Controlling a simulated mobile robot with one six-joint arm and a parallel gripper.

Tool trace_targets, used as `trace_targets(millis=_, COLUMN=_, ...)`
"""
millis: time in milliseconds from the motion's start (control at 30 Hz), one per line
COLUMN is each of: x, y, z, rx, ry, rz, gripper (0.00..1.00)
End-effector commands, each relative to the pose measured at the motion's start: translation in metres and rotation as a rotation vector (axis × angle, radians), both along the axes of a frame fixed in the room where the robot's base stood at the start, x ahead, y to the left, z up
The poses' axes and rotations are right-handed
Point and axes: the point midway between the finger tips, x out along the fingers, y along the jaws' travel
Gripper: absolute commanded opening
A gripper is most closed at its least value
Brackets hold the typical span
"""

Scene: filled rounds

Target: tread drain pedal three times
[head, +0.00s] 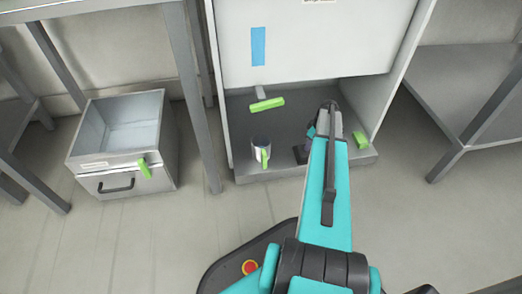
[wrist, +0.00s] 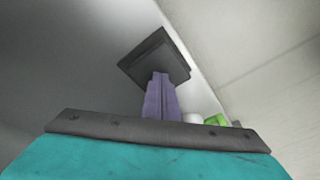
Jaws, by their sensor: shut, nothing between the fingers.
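A lever with a bright green bar (head: 267,104) sticks out low in the cabinet's recess. It looks like a pedal, but no label shows which one is the drain pedal. A dark square plate (wrist: 155,55) shows in the wrist view, just beyond my purple fingers; it also appears as a dark block in the head view (head: 301,154). I cannot tell if it is a pedal or part of my gripper. My gripper (wrist: 161,80) is shut and empty, low over the recess floor. My arm hides part of the recess to its right.
A metal cup (head: 261,146) with a green handle stands left of my gripper. A green block (head: 361,140) lies at the recess's right edge. An open metal bin (head: 85,150) stands left, beside a table leg. A steel shelf (head: 460,75) is right. The floor in front is partly clear.

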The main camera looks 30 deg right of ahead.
Motion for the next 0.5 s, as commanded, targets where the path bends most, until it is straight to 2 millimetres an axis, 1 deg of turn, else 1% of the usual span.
trace_targets(millis=33, x=-0.001, y=0.0, z=0.004, rx=0.001, ry=0.001, rz=0.0, gripper=0.0)
trace_targets(millis=500, x=0.0, y=0.0, z=0.03, rx=0.0, ry=0.0, rz=0.0, gripper=0.0)
